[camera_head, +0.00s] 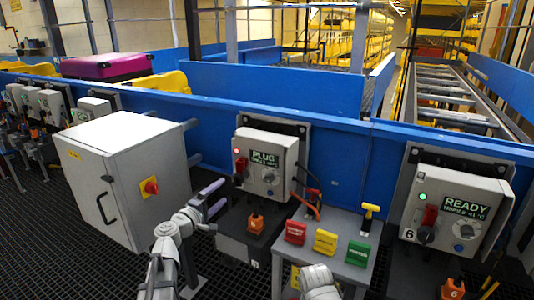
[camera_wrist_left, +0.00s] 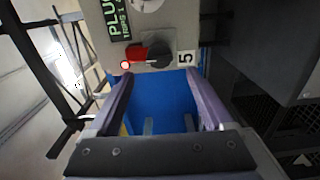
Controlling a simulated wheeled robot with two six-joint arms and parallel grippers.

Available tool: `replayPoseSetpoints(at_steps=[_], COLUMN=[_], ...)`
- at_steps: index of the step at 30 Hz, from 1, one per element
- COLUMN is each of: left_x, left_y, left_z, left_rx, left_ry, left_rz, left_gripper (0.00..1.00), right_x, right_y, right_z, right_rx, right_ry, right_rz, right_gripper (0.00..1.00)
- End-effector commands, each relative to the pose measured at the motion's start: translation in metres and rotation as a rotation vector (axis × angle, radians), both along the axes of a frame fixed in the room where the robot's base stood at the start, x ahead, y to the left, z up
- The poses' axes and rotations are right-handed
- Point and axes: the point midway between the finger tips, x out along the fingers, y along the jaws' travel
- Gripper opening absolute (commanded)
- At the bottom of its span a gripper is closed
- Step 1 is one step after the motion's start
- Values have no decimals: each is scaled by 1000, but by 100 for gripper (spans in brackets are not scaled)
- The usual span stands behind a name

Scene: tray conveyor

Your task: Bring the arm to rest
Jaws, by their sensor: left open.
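My left gripper (camera_head: 222,192) is open, with its two purple-grey fingers apart. It points at the front of the grey control box with the PLUG display (camera_head: 264,160) and stands off to its lower left in the head view. In the left wrist view, my left gripper (camera_wrist_left: 160,82) has nothing between its fingers. The box's red switch (camera_wrist_left: 136,53), dark knob and "5" label lie beyond the fingertips there. I cannot tell the exact gap. My right gripper is not in view.
A grey cabinet (camera_head: 125,170) with a red-yellow switch stands close left of my left arm. A small table (camera_head: 335,222) holds red, yellow and green blocks. The READY box (camera_head: 457,206) is at right. A blue barrier (camera_head: 340,150) runs behind.

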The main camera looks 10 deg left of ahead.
Motion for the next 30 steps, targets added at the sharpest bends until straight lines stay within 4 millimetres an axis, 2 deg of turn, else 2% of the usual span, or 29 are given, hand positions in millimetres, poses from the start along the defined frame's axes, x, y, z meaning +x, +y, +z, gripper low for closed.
replayPoseSetpoints(at_steps=[15, 18, 30], left_x=[65, 70, 65], left_y=[-23, -25, -24], left_z=[0, 0, 0], left_rx=[-1, -1, 0], left_ry=[0, 0, 0], left_rz=[-2, 0, 1], left_gripper=[84, 84, 84], right_x=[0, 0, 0], right_y=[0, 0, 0], right_z=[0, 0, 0], right_rx=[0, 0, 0], right_ry=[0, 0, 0], right_rz=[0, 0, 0], right_gripper=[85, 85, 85])
